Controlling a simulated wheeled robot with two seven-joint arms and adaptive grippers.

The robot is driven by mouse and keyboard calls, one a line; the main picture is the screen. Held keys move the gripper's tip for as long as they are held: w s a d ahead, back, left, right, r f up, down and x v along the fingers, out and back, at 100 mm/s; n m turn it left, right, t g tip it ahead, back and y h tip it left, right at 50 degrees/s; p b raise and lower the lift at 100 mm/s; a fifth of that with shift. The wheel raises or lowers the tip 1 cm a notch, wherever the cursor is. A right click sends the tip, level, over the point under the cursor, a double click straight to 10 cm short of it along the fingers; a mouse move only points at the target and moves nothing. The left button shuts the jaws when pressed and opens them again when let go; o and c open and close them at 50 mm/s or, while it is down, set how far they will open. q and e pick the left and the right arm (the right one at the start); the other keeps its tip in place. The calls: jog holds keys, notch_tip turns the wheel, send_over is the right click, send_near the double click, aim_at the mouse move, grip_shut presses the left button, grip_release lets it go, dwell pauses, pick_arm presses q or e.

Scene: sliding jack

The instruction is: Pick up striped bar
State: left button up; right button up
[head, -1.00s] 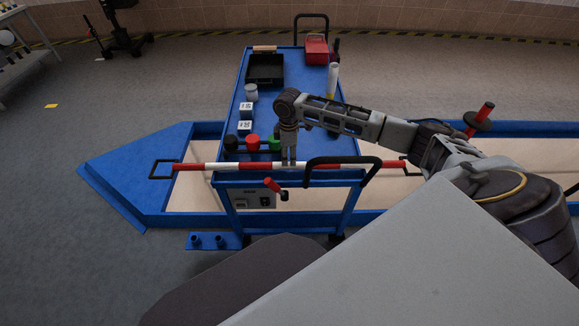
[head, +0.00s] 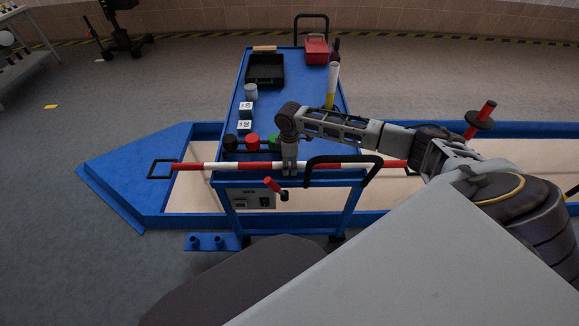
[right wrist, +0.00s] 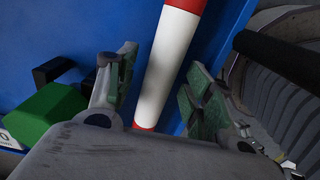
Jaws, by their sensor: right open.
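The striped bar (head: 232,165), with red and white bands, lies level across the near end of the blue cart, reaching past the cart on both sides. My right gripper (head: 289,170) points down at the bar near its middle. In the right wrist view the bar (right wrist: 172,62) runs between the two open fingers of my right gripper (right wrist: 158,92), with a gap showing on the right side. Its lower part there is hidden behind the gripper body. My left gripper is not in view.
The blue cart (head: 232,105) carries a black tray (head: 265,68), a red box (head: 316,50), white cubes and black, red and green knobs. A black handle (head: 345,160) rises just right of the gripper. A blue frame (head: 110,180) lies on the floor around the cart.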

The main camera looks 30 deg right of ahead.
jog(key=shift+c, duration=0.3)
jog(key=shift+r, duration=0.1)
grip_shut()
